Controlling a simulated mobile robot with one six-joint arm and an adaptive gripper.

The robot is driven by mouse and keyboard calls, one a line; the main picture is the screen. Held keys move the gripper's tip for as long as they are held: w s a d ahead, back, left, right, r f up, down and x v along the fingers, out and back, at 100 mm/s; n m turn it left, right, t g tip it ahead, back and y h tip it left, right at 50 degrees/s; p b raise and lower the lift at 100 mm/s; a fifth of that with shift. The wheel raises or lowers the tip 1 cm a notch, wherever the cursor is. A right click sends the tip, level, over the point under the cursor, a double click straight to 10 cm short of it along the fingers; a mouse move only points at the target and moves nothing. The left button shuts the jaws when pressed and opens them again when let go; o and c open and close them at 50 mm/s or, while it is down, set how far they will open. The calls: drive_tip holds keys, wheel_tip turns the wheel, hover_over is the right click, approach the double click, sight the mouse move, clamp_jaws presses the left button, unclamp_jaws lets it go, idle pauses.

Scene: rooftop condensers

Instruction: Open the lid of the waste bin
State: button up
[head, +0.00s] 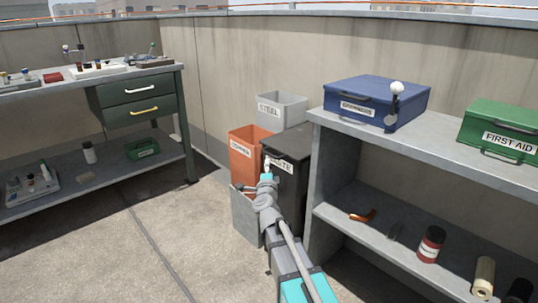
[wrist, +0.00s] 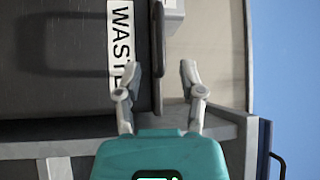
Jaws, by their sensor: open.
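The waste bin (head: 289,195) is a dark, box-like bin with a white WASTE label, between the orange bin and the right-hand shelf unit. Its dark lid (head: 290,143) is down. My gripper (head: 267,166) is at the upper front of the bin and covers part of the label. In the wrist view my gripper (wrist: 157,82) is open, its fingers on either side of the dark edge or bar at the lid (wrist: 158,45). One finger is on the label's side (wrist: 120,40); the other is beyond the edge. Contact cannot be told.
An orange bin (head: 247,150) and a grey STEEL bin (head: 282,110) stand beside and behind the waste bin. The right shelf unit (head: 330,170) stands close on its right, with a blue box (head: 375,98) and a green first-aid box (head: 500,130) on top. The floor (head: 130,240) at left is clear.

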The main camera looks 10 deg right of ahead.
sight(269, 154)
drive_tip(key=p+x, duration=0.1)
drive_tip(key=x, duration=0.7)
clamp_jaws()
idle(0.3)
